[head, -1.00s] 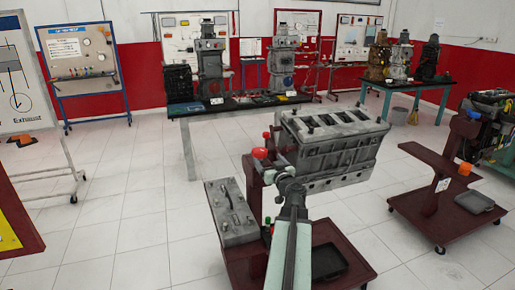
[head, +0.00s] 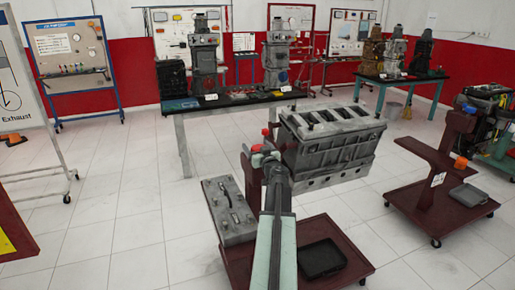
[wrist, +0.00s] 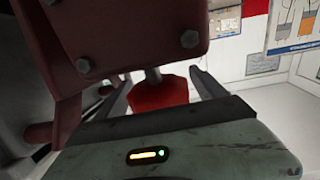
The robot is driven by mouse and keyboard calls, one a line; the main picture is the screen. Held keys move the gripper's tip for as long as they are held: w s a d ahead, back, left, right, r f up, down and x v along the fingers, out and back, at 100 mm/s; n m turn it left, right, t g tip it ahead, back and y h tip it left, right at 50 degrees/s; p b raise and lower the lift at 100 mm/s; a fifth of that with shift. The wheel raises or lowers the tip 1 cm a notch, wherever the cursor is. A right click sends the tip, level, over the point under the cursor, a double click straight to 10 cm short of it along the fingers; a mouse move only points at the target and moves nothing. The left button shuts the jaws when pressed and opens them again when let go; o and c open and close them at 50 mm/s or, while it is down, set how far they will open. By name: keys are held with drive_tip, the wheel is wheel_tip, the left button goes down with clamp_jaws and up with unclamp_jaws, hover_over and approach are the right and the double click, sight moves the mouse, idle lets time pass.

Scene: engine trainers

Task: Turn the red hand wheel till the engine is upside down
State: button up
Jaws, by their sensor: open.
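The grey engine block (head: 328,150) sits on a dark red wheeled stand (head: 318,232), its top face with several openings turned up. The red hand wheel (wrist: 160,93) shows in the wrist view between the two fingers of my gripper (wrist: 160,88). The fingers are spread, one on each side of it; I cannot tell whether either touches it. In the head view my gripper (head: 264,158) is at the stand's post, left of the engine, and partly covers the red parts there. The dark red stand plates fill the upper left of the wrist view.
A grey box (head: 229,212) lies on the stand's left side and a black tray (head: 321,259) on its base. Another dark red stand (head: 440,190) is at the right. A table with engines (head: 230,103) stands behind.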

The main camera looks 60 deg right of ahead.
drive_tip(key=c, duration=1.4)
drive_tip(key=shift+h, duration=0.3)
drive_tip(key=shift+m+g+h, duration=0.8)
drive_tip(key=shift+m+g, duration=0.1)
drive_tip(key=shift+g, duration=0.1)
drive_tip(key=shift+s+d+m+g+h, duration=0.1)
drive_tip(key=shift+s+m+g+h, duration=0.05)
drive_tip(key=shift+m+g+h, duration=0.65)
drive_tip(key=shift+s+d+m+g+h, duration=0.15)
drive_tip(key=shift+m+g+h, duration=0.2)
drive_tip(key=shift+m+g, duration=0.45)
drive_tip(key=shift+s+d+m+g+h, duration=0.15)
drive_tip(key=shift+m+g+h, duration=0.4)
drive_tip(key=shift+g, duration=0.55)
drive_tip(key=shift+g, duration=0.3)
